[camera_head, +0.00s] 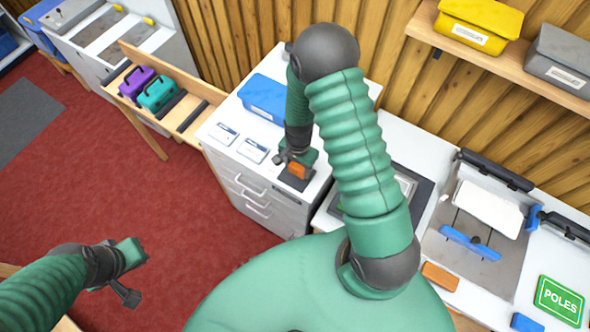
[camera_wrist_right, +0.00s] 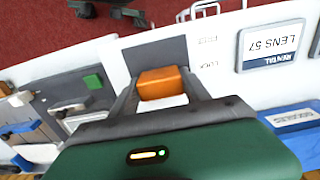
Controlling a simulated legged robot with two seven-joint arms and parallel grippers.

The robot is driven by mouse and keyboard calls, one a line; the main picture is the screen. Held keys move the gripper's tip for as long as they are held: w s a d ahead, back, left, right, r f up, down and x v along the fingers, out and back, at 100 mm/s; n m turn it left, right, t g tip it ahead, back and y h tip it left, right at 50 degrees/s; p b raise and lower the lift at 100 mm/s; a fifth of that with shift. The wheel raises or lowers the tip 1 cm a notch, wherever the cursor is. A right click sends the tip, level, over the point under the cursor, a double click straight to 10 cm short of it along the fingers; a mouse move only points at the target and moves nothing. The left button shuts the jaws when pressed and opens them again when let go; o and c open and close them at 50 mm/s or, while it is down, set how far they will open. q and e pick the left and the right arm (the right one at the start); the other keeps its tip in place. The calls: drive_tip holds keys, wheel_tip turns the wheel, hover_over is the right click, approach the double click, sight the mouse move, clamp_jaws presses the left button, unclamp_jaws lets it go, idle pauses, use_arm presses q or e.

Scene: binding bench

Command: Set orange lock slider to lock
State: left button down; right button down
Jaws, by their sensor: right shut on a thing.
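The orange lock slider (camera_head: 297,170) is a small block on a dark grey plate (camera_head: 290,181) at the front edge of the white cabinet top. My right gripper (camera_head: 292,161) reaches down onto it from above. In the right wrist view the orange block (camera_wrist_right: 163,80) sits between my two dark fingers, which are shut on it. Part of the grey plate (camera_wrist_right: 155,52) shows beyond it. Faint small lettering lies beside the plate, too blurred to read surely. My left gripper (camera_head: 130,279) hangs over the red floor, away from the slider; its finger gap is unclear.
White label cards (camera_head: 252,151) and a blue case (camera_head: 264,98) stand left of and behind the slider. A second counter on the right holds a tray with a blue bar (camera_head: 470,243) and a green POLES sign (camera_head: 559,300). Drawer handles (camera_head: 256,210) project below.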

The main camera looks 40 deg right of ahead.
drive_tip(key=c, duration=0.7)
unclamp_jaws()
drive_tip(key=shift+w+d+r, duration=0.15)
drive_tip(key=shift+w+d, duration=0.15)
drive_tip(key=shift+o, duration=0.9)
use_arm(q)
drive_tip(key=shift+w+d, duration=0.15)
drive_tip(key=shift+d, duration=0.25)
use_arm(e)
drive_tip(key=shift+d, duration=0.2)
use_arm(q)
wheel_tip(320, 180, down, 2)
drive_tip(key=shift+a+f+b, duration=0.15)
drive_tip(key=shift+f+b, duration=0.05)
drive_tip(key=shift+b, duration=1.05)
use_arm(e)
wheel_tip(320, 180, up, 16)
drive_tip(key=shift+r, duration=0.25)
